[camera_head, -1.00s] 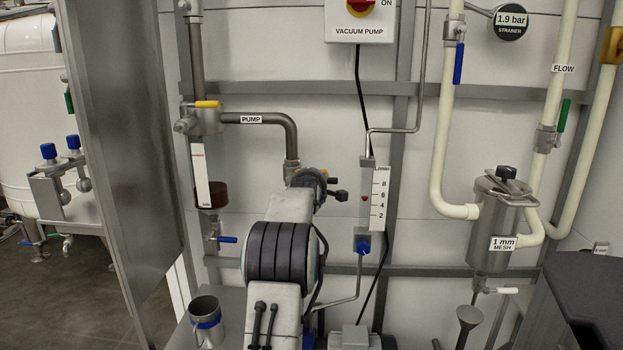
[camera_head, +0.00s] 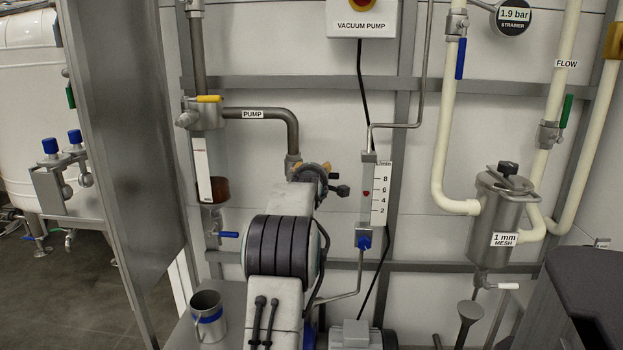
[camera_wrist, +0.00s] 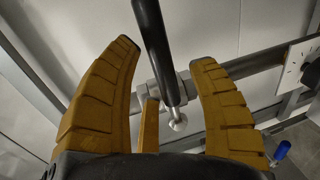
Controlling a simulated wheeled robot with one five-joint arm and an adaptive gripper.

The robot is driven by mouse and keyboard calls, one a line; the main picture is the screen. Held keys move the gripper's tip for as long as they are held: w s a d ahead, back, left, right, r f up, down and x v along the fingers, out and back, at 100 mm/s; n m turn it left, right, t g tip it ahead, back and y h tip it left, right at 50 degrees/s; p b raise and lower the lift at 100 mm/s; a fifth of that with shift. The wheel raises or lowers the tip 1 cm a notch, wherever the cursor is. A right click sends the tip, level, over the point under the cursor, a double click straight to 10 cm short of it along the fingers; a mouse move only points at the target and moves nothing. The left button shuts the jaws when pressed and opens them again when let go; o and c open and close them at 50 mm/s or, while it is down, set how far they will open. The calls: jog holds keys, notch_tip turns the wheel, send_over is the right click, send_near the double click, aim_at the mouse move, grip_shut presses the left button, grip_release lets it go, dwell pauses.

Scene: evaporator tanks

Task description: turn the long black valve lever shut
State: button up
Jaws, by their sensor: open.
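In the wrist view a long black lever (camera_wrist: 152,35) comes down from the top edge between the two fingers. Its lower end is close to a metal valve body on a horizontal pipe (camera_wrist: 245,65). My gripper (camera_wrist: 165,52) is open, with one yellow finger on each side of the lever; I cannot tell whether either touches it. In the head view my gripper (camera_head: 312,168) is at the foot of the bent pipe labelled PUMP (camera_head: 285,116), and my arm hides most of the valve. A short dark piece (camera_head: 342,190) shows right of the gripper; I cannot tell what it is.
A flow meter (camera_head: 381,195) stands close right of my gripper. A glass with dark liquid (camera_head: 215,190) and a yellow handle (camera_head: 209,99) are to its left. A metal frame rail (camera_head: 440,267) runs behind. A steel mug (camera_head: 207,316) stands below left.

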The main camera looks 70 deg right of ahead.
jog(key=v, duration=1.1)
jog(key=shift+a, duration=0.25)
dwell(0.5)
